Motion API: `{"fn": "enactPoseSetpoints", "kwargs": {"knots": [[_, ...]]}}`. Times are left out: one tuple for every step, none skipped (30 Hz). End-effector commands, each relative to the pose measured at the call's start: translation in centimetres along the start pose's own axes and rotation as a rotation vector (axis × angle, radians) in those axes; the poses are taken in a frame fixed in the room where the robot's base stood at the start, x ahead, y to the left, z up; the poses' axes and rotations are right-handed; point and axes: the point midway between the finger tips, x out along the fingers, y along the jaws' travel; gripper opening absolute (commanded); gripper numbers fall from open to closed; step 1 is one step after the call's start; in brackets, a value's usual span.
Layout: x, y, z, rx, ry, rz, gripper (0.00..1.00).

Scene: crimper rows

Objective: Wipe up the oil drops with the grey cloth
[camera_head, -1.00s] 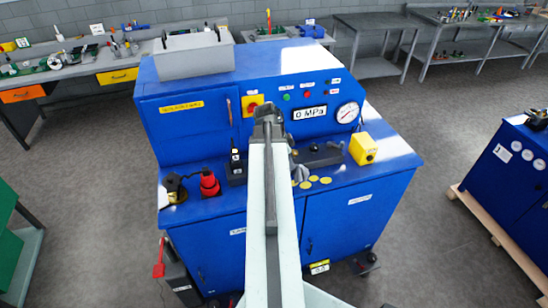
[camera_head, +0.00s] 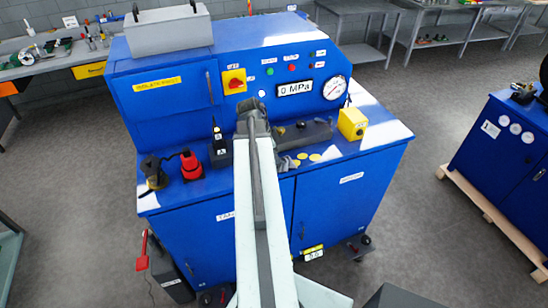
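My arm stretches forward over the blue machine's ledge, and my gripper (camera_head: 252,112) is at its far end, in front of the machine's upright panel. The fingers are too small and too much in line with the arm to show whether they are open. A crumpled grey thing (camera_head: 287,163), perhaps the grey cloth, lies on the ledge just right of my arm, partly hidden by it.
The blue machine (camera_head: 340,205) carries a red item (camera_head: 191,165), a dark pot (camera_head: 153,172), a black radio-like device (camera_head: 219,150), a dark grey block (camera_head: 305,133) and a yellow box (camera_head: 352,123). A gauge (camera_head: 334,88) is on the panel. Another blue cabinet (camera_head: 500,135) stands right. Floor between is open.

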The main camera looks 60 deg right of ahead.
Motion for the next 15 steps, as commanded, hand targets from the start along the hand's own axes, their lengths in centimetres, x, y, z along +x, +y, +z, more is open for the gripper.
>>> {"fn": "enactPoseSetpoints", "kwargs": {"knots": [[-0.14,0.0,-0.04,0.0,0.0,0.0,0.0],[-0.16,-0.01,-0.04,0.0,0.0,0.0,0.0],[-0.17,-0.01,-0.04,0.0,0.0,0.0,0.0],[-0.17,-0.01,-0.03,0.0,0.0,0.0,0.0],[-0.18,-0.01,-0.03,-0.001,0.0,0.0,0.11],[-0.18,-0.01,-0.03,-0.001,0.0,0.0,0.22],[-0.18,-0.01,-0.02,-0.001,0.0,0.0,0.3],[-0.18,-0.01,-0.02,-0.001,0.0,0.0,0.38],[-0.18,-0.01,-0.02,-0.001,0.0,0.0,0.5],[-0.18,-0.01,-0.01,-0.001,0.0,0.0,0.58],[-0.19,-0.01,-0.01,-0.001,0.0,0.0,0.66],[-0.19,-0.01,0.0,-0.001,0.0,0.0,0.73],[-0.19,-0.02,0.0,-0.001,0.0,0.0,0.73],[-0.19,-0.02,0.0,-0.001,0.0,0.0,0.73],[-0.19,-0.02,0.01,-0.001,0.0,0.0,0.73]]}}
